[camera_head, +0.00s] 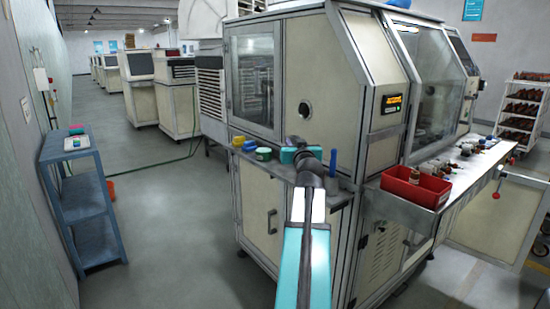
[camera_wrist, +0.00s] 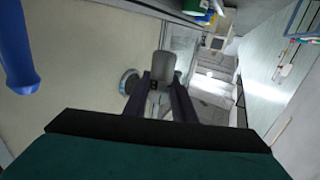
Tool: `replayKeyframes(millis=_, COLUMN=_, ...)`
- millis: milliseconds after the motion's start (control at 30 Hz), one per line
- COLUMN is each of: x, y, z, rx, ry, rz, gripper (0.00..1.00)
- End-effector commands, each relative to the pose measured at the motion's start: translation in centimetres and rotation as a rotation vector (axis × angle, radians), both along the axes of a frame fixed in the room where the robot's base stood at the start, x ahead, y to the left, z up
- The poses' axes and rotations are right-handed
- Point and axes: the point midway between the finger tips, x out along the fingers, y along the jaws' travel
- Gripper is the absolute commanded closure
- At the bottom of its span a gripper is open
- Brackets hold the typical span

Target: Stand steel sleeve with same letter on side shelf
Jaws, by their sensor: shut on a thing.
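In the wrist view, my gripper (camera_wrist: 161,82) has its two dark fingers shut on a grey steel sleeve (camera_wrist: 161,66). A small dark mark shows on the sleeve, but I cannot read it as a letter. In the head view my arm reaches to the side shelf (camera_head: 283,172), a narrow ledge on the cream machine, and hides the fingers and sleeve.
The cream machine (camera_head: 322,60) rises behind the ledge. A red bin (camera_head: 415,187) and several small parts lie on the bench at right. A blue rack (camera_head: 78,200) stands by the left wall. A round metallic piece (camera_wrist: 130,82) shows beside the left finger. The floor at left is open.

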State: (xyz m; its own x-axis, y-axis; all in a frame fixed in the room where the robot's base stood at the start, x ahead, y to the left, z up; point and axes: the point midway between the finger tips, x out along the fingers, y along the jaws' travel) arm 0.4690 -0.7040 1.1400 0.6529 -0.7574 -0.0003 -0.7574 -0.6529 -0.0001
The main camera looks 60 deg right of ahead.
Motion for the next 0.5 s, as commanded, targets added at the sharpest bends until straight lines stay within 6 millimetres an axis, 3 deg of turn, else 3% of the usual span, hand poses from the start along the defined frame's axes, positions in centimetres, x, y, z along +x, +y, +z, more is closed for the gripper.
replayKeyframes(millis=33, x=0.6, y=-0.7, z=0.7, rx=0.003, ry=0.001, rz=-0.006, gripper=1.00)
replayKeyframes(millis=500, x=4.4, y=-4.8, z=-0.2, rx=0.002, ry=0.001, rz=-0.071, gripper=1.00)
